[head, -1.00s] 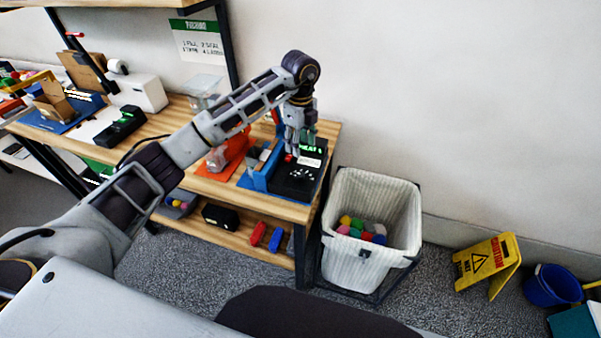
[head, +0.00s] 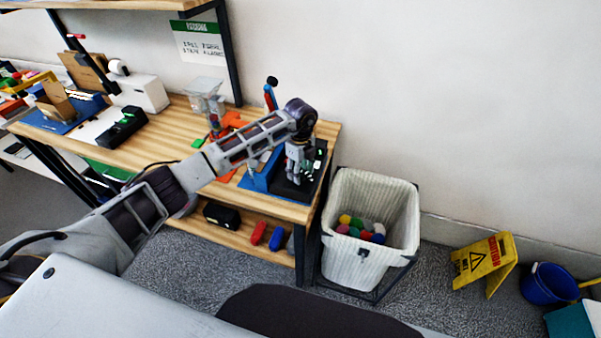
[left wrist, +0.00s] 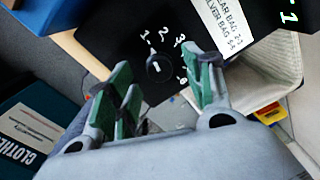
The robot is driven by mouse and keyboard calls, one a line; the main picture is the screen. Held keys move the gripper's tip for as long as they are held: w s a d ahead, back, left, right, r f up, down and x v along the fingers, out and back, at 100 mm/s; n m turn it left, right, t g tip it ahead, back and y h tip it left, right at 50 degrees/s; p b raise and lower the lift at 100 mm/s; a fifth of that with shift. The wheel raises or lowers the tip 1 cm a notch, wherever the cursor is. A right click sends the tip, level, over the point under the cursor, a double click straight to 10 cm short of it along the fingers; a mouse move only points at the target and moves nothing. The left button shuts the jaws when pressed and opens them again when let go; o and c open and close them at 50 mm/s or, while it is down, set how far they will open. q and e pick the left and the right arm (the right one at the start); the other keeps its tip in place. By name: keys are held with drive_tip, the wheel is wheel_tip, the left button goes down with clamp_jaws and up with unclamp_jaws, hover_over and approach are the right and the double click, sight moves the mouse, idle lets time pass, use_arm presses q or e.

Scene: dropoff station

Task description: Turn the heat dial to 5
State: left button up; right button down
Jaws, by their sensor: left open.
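The heat dial (left wrist: 158,68) is a small dark round knob with a white mark on a black panel (left wrist: 115,18). Printed numbers 1, 2 and 3 show around it; another digit is partly hidden by a finger. A green display (left wrist: 288,14) at the panel's edge ends in 1. My left gripper (head: 298,176) is over the panel at the bench's right end. In the left wrist view its green-padded fingers (left wrist: 160,78) are open, on either side of the dial; contact cannot be told. My right gripper is not in view.
A blue holder (head: 262,178) stands left of the panel. An upright red and blue lever (head: 270,95) is behind my arm. A white bin (head: 350,252) with several coloured items stands off the bench's right end. A yellow caution sign (head: 483,262) is farther right.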

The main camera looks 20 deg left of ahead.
use_arm(q)
drive_tip(key=shift+f, duration=0.9)
drive_tip(key=c, duration=1)
drive_tip(key=shift+c, duration=0.2)
